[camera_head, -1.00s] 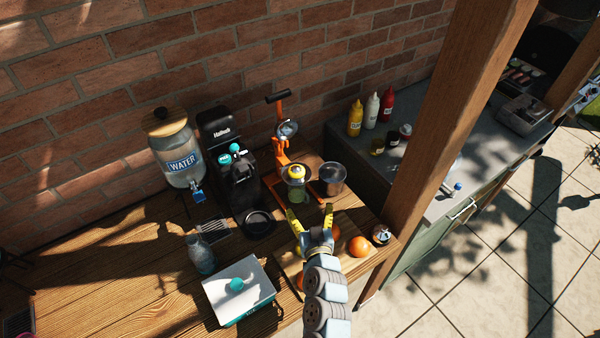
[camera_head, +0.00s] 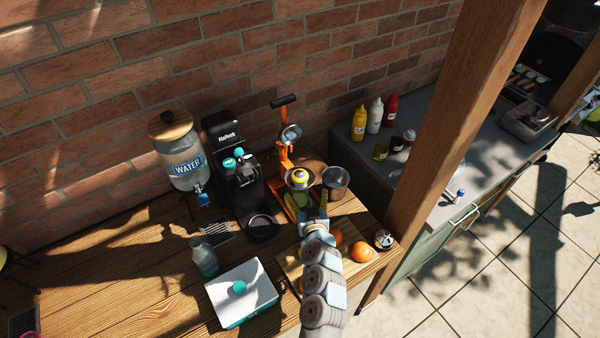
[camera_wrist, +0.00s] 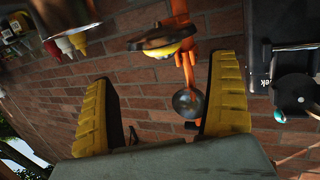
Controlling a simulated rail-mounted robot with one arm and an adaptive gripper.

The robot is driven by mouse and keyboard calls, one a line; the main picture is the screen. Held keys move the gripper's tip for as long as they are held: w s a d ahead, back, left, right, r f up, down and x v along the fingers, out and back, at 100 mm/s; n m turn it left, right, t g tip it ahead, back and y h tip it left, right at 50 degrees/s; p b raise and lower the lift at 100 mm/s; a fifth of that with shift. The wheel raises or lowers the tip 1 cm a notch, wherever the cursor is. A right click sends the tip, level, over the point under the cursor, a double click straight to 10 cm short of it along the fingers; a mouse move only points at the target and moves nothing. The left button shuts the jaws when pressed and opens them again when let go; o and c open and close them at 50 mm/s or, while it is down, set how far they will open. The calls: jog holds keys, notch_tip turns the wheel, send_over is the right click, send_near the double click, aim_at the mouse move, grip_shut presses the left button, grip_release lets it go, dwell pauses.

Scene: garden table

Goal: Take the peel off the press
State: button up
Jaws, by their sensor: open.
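The orange press (camera_head: 284,150) stands near the brick wall with its dark handle raised. A yellow rounded piece, seemingly the peel (camera_head: 300,175), sits on the press's cup under the upper part. In the wrist view, the yellow peel (camera_wrist: 168,47) shows at the edge of a dark round part. My gripper (camera_head: 307,203) is just in front of and below the press cup, close to the peel. In the wrist view, my gripper (camera_wrist: 166,75) has its two yellow-padded fingers wide apart with nothing between them. Whether the fingers touch the press is hidden.
A steel cup (camera_head: 335,182) stands right beside the press. A black coffee machine (camera_head: 228,165) and water dispenser (camera_head: 182,155) stand left. Oranges (camera_head: 361,252) lie on the board in front. A white-lidded box (camera_head: 250,288) is front left. A wooden post (camera_head: 440,130) rises at right.

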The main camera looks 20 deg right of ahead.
aim_at(301, 179)
jog(key=shift+x, duration=1.95)
jog(key=shift+w+d+r, duration=0.1)
jog(key=shift+w+r, duration=0.15)
jog(key=shift+w, duration=0.35)
jog(key=shift+x, duration=1.2)
jog(key=shift+w, duration=0.9)
jog(key=c, duration=1.3)
